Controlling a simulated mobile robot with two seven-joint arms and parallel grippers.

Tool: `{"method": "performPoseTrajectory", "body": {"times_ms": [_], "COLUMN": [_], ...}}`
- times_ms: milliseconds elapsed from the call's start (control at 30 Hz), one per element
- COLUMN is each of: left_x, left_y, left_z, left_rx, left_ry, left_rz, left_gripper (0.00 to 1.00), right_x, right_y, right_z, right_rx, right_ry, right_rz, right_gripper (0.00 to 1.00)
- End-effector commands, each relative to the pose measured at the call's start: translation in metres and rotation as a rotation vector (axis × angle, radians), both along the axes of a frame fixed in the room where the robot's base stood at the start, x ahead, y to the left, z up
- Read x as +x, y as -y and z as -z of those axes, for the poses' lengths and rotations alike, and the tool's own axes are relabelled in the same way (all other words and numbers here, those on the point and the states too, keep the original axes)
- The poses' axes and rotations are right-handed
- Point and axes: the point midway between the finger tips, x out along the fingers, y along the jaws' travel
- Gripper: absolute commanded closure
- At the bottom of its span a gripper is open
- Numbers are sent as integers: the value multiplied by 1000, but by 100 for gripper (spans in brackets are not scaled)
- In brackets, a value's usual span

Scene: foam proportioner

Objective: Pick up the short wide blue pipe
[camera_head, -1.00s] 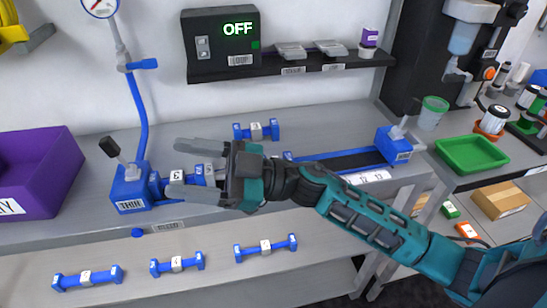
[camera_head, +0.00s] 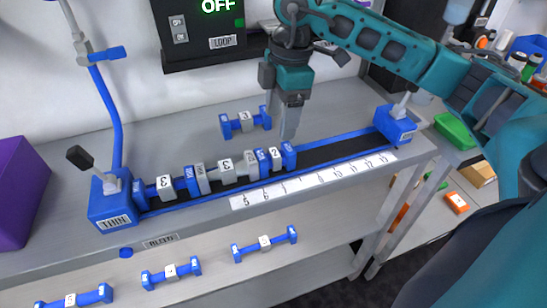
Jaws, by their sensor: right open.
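Several blue pipes with flanged ends and pale number labels are in the head view. One short blue pipe (camera_head: 245,123) lies on the bench behind the track. Three more lie on the lower shelf: a left one (camera_head: 75,298), a middle one (camera_head: 171,273) and a right one (camera_head: 264,245). I cannot tell for sure which is the short wide one. A row of blue and grey pipe pieces (camera_head: 227,171) sits in the track. My right gripper (camera_head: 290,128) is open and points down, just right of the pipe behind the track, not around it. My left gripper is out of view.
The track has a blue end block (camera_head: 111,204) with a lever at the left and another blue block (camera_head: 395,124) at the right. A white numbered scale (camera_head: 312,181) runs along its front. A black control box (camera_head: 202,32) stands behind. A purple bin (camera_head: 20,192) is at far left.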

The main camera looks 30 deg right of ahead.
Motion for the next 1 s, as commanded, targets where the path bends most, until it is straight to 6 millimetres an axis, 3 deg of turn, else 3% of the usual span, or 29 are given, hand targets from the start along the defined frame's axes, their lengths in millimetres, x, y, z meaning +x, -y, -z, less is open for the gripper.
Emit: {"method": "performPoseTrajectory", "body": {"times_ms": [100,367,633,1000], "left_x": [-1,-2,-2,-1], "left_y": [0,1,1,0], "left_z": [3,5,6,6], "left_rx": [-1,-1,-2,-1], "left_ry": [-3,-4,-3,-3], "left_rz": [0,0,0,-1], "left_gripper": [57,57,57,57], "right_x": [0,0,-4,-3], "right_y": [-3,-7,-14,-15], "right_z": [23,44,82,91], "right_rx": [2,4,4,6], "right_ry": [-1,-1,-1,1], "right_rz": [-1,-3,-4,-4], "right_gripper": [32,32,32,34]}}
